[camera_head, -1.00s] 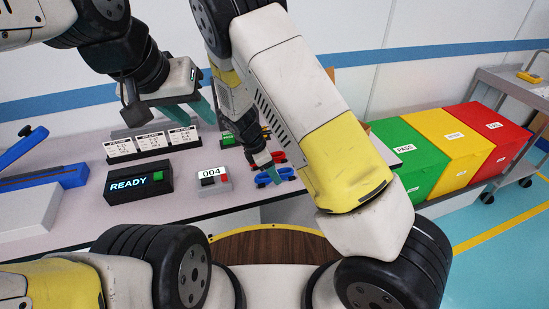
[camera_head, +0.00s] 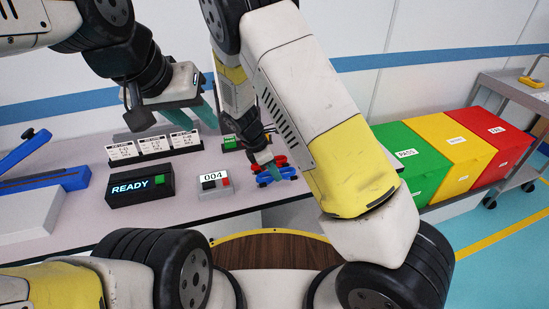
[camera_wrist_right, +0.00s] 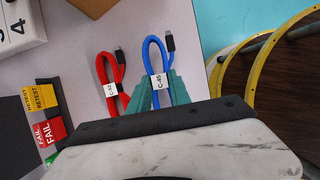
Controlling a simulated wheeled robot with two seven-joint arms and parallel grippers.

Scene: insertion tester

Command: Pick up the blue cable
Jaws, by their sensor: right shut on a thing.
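The blue cable (camera_wrist_right: 157,52) is a folded loop with a black plug and a white C-45 tag in the right wrist view. It also shows in the head view (camera_head: 284,174) near the table's front edge. My right gripper (camera_wrist_right: 157,88) has its teal fingers on both sides of the loop by the tag, shut on it; it shows in the head view too (camera_head: 265,167). Whether the cable is clear of the table is hard to tell. My left gripper (camera_head: 209,107) is open and empty, above the table's back.
A READY box (camera_head: 140,186), a 004 counter (camera_head: 214,182) and card stands (camera_head: 153,147) are on the table. Green (camera_head: 408,163), yellow (camera_head: 446,145) and red (camera_head: 490,137) bins stand at right.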

